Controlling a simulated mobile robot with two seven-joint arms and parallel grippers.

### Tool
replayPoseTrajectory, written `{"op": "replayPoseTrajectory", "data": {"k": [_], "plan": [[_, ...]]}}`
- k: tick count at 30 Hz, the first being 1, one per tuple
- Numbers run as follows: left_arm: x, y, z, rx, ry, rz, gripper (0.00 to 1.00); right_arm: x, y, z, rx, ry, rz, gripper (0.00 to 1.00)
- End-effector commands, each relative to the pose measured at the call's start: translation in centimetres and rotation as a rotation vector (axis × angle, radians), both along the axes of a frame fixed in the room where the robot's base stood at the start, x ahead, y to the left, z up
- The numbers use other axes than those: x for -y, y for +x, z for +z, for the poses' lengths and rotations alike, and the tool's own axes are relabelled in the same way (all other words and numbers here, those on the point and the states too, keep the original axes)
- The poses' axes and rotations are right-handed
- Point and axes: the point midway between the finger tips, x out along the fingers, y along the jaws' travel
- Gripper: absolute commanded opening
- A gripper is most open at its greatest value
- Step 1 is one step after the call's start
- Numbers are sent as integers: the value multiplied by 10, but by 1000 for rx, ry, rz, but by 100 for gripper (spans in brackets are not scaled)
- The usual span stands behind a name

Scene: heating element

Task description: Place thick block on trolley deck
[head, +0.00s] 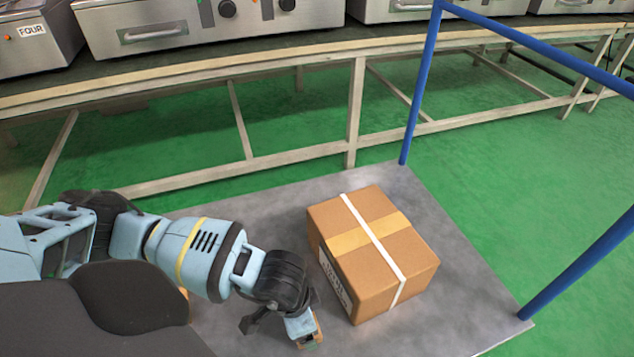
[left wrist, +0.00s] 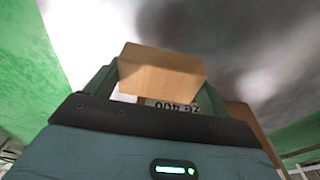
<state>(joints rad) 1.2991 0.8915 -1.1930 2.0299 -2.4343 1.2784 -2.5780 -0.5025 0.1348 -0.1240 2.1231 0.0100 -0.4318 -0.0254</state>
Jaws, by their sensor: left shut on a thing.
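My left gripper (head: 304,335) reaches in from the left, low over the grey trolley deck (head: 450,300), just left of a cardboard box. It is shut on a small light-brown block (head: 311,342), mostly hidden by the gripper in the head view. In the left wrist view the block (left wrist: 162,75) sits between the two fingers (left wrist: 158,92), with a pale label and dark lettering beside it. I cannot tell whether the block touches the deck. My right gripper is not in view.
The taped cardboard box (head: 395,270) stands on the deck. Blue trolley rails (head: 422,85) rise at the back and right. A long bench (head: 330,47) with metal appliances (head: 200,30) runs behind. The deck right of the box has some bare room.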

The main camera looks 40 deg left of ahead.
Motion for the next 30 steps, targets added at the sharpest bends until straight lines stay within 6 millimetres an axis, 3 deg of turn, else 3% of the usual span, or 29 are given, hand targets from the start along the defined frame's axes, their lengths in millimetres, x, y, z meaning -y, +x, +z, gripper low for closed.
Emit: {"op": "replayPoseTrajectory", "data": {"k": [3,9,23,30], "plan": [[-9,28,-5,3,0,3,54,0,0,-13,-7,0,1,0],[-20,59,-7,2,-1,1,54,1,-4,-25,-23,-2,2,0],[-27,81,-9,2,-1,2,54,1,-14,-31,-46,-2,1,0],[-27,79,-43,-3,-1,0,54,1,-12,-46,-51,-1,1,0]]}}
